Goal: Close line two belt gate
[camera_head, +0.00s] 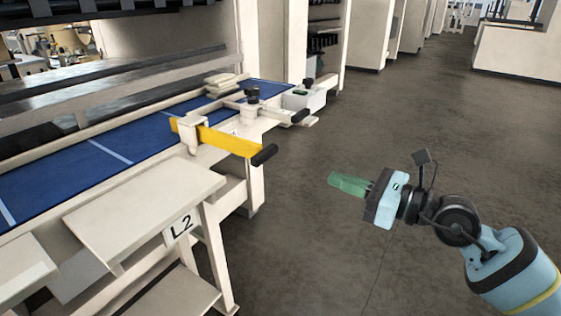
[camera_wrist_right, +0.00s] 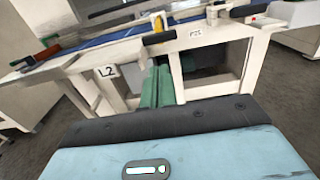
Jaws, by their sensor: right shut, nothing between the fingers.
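The line two belt gate is a yellow bar (camera_head: 228,140) with a black grip (camera_head: 264,155) in the head view. It sits at a white bracket on the belt's near edge, and its grip end sticks out over the aisle. The black grip (camera_wrist_right: 158,37) also shows in the wrist view, ahead of my fingers. The L2 sign (camera_head: 182,228) is on the stand below. My right gripper (camera_head: 347,184) is shut and empty, right of the grip and apart from it, over the floor. Its green fingers (camera_wrist_right: 157,85) show in the wrist view. My left gripper is out of view.
The blue belt (camera_head: 100,150) runs behind the gate. A second black handle (camera_head: 300,116) sticks out farther along the frame. A pale sloped panel (camera_head: 145,205) stands in front of the belt. The grey floor (camera_head: 400,120) to the right is clear.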

